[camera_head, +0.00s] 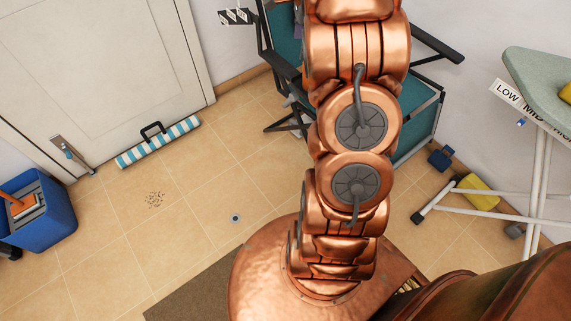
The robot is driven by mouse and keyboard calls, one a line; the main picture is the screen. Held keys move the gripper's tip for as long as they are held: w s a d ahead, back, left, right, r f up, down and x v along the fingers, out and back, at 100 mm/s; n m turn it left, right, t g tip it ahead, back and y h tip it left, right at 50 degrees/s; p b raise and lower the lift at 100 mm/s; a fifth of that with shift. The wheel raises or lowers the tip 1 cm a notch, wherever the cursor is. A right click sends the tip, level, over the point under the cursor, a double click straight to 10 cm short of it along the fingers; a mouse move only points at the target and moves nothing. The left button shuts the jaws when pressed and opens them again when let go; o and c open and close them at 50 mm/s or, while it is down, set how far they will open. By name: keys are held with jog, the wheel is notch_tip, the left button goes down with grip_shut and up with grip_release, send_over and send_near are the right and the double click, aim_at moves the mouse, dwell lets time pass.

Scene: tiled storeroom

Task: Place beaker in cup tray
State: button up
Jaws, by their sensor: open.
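I see no beaker and no cup tray in the head view. My copper arm fills the middle of the picture from the bottom to the top edge, and it hides part of what lies behind it. My gripper is not in view.
A folding chair (284,41) stands behind my arm. An ironing board (537,70) is at the right, near a yellow object (478,193). A blue bin (48,222) is at the left. A striped roll (158,142) lies by the door (95,60). The tiled floor at centre left is mostly clear.

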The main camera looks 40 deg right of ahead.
jog(key=s+a+r+n+g, duration=0.1)
jog(key=s+a+n, duration=0.3)
jog(key=a, duration=0.3)
jog(key=s+a+r+n, duration=0.1)
jog(key=s+a+n, duration=0.3)
jog(key=a, duration=0.2)
jog(key=s+a+r+n+g, duration=0.1)
jog(key=s+a+r+n, duration=0.1)
jog(key=s+a+n, duration=0.35)
jog(key=s+a+f+n, duration=0.1)
jog(key=s+a+n, duration=0.4)
jog(key=s, duration=0.3)
jog(key=s+a+f+n+g+h, duration=0.1)
jog(key=s+a+f+n, duration=0.1)
jog(key=s+a+n, duration=0.3)
jog(key=s+a, duration=0.1)
jog(key=s, duration=0.2)
jog(key=shift+s+a+n, duration=0.3)
jog(key=shift+s+n, duration=0.05)
jog(key=shift+s, duration=0.05)
jog(key=s+p+v, duration=0.3)
jog(key=p+v, duration=1.1)
jog(key=shift+w+r+t, duration=0.4)
jog(key=shift+r, duration=0.35)
